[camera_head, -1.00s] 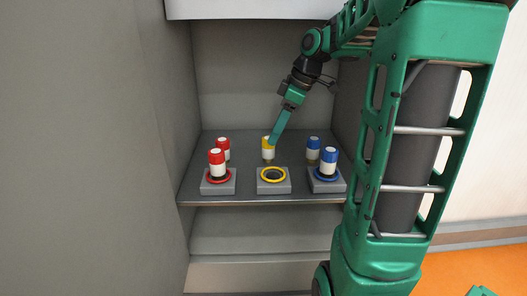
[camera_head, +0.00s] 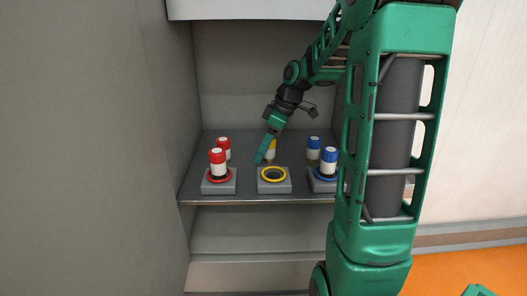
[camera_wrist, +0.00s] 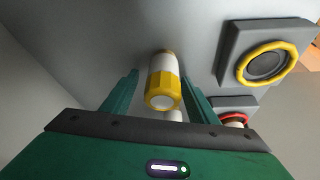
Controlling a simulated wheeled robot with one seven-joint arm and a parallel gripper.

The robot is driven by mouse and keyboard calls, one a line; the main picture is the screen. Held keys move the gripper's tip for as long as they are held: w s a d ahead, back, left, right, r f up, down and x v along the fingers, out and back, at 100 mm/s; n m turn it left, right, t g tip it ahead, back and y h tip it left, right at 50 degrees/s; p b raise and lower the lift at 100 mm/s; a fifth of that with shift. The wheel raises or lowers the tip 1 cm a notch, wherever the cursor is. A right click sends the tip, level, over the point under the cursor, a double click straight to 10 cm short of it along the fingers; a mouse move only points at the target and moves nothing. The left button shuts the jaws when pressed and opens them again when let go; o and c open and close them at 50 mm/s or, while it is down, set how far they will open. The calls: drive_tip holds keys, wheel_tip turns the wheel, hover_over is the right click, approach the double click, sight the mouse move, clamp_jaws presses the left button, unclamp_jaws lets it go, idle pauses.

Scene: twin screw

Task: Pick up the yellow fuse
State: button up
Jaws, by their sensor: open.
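The yellow fuse, white with a yellow cap, stands upright on the grey shelf behind the yellow-ringed socket (camera_head: 273,174). In the head view my gripper (camera_head: 260,160) partly covers the yellow fuse (camera_head: 271,154). In the wrist view the yellow fuse (camera_wrist: 163,82) is between the two green fingers of my gripper (camera_wrist: 160,85), with gaps seen on both sides. My gripper is open and slants down from the upper right. The yellow-ringed socket (camera_wrist: 268,64) shows empty at the upper right of the wrist view.
Two red fuses (camera_head: 217,160) stand on the left, one in a red-ringed socket (camera_head: 219,183). Two blue fuses (camera_head: 328,160) stand on the right, one in a blue-ringed socket. Cabinet walls flank the shelf (camera_head: 250,200), and a panel (camera_head: 250,9) hangs above.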

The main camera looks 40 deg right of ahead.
drive_tip(key=shift+c, duration=0.6)
drive_tip(key=c, duration=1)
drive_tip(key=shift+o, duration=0.2)
